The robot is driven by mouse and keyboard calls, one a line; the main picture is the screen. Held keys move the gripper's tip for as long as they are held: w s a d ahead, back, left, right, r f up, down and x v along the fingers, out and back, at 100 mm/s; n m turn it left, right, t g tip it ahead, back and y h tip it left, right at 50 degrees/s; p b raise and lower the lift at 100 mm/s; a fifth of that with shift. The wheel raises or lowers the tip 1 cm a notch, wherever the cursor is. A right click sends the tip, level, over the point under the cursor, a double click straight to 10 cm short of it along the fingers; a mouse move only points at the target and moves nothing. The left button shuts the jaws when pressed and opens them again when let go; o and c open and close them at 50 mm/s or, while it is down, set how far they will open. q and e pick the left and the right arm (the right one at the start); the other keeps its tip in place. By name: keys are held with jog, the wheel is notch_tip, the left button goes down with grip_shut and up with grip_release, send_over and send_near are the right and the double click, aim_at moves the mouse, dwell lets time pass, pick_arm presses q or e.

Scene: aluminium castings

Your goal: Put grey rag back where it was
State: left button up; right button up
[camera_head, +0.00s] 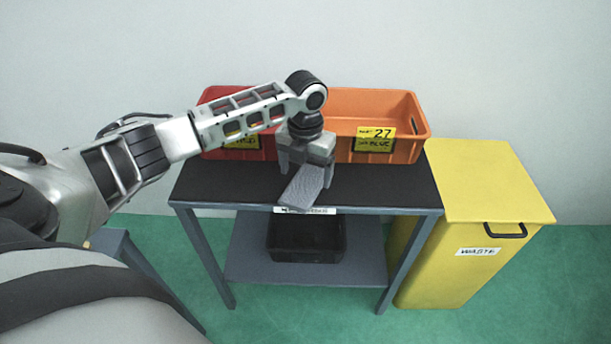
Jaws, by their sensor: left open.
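The grey rag (305,188) is a flat, ribbed-looking grey piece at the front edge of the black table top (385,190), near its middle. My left gripper (303,172) points down directly over the rag's far part, with its fingers apart. Whether the fingers touch the rag cannot be told from this angle. The gripper and wrist hide the rag's far end. My right gripper is not in view.
A red bin (215,98) and an orange bin (408,135) with yellow labels stand along the table's back. A black crate (335,250) sits on the lower shelf. A yellow waste bin (490,185) stands at right. The table top is clear on both sides of the rag.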

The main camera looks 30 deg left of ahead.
aim_at(306, 183)
pick_arm(q)
notch_tip(306, 183, up, 9)
jog(key=s+d+f+n+t+h, duration=0.2)
jog(key=s+d+f+n+h, duration=0.1)
jog(key=d+f+n, duration=0.5)
jog(key=s+d+f+n+t+h, duration=0.25)
jog(key=s+d+f+n, duration=0.2)
jog(key=d, duration=0.55)
jog(key=s+a+f+n+t+y, duration=0.1)
jog(key=s+a+n+t+y, duration=0.1)
jog(key=s+n+t, duration=0.4)
jog(key=s+n, duration=0.5)
jog(key=n, duration=0.8)
jog(key=shift+f+p, duration=0.3)
jog(key=shift+f, duration=0.1)
